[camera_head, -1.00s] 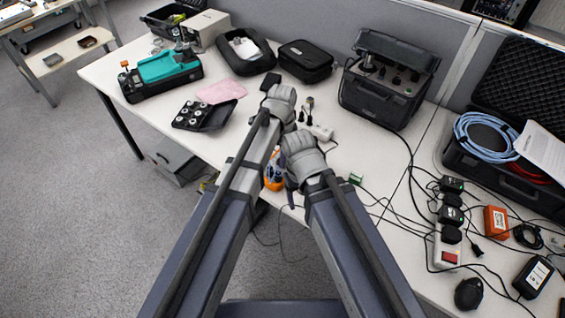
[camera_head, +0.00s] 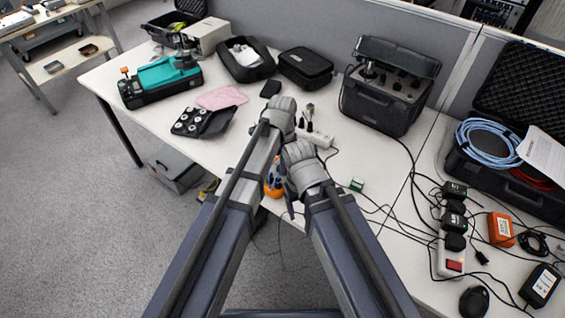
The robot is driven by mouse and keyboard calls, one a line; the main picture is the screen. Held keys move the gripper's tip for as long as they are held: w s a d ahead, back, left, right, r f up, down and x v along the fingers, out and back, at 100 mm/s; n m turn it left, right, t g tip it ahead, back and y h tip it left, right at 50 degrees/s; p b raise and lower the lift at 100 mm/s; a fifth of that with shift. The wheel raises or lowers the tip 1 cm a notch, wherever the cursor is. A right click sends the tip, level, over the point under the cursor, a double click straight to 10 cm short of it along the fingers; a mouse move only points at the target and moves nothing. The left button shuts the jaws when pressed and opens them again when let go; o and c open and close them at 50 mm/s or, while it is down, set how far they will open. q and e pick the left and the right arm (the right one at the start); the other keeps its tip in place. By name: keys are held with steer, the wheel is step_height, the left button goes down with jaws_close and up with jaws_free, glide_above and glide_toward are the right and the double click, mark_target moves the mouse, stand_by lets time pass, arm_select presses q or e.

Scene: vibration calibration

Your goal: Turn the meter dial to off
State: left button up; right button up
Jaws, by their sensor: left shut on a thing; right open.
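An orange and blue device (camera_head: 273,187), perhaps the meter, shows in part between my two forearms near the table's front edge. My arms hide most of it, and I cannot make out its dial. My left gripper (camera_head: 280,113) is over the table, beyond the device in the picture. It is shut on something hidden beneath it. My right gripper (camera_head: 300,162) is open, below and right of the left one, with a dark finger close beside the device. I cannot tell whether it touches the device.
A white power strip (camera_head: 318,138) and small dark plugs lie just right of my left gripper. A black instrument case (camera_head: 388,88) stands at the back. Cables, a green connector (camera_head: 356,184) and another power strip (camera_head: 450,255) crowd the right. A pink cloth (camera_head: 221,97) lies left.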

arm_select(q)
jaws_close()
steer(key=n, duration=0.3)
steer(key=shift+n, duration=2.4)
steer(key=o, duration=1)
jaws_free()
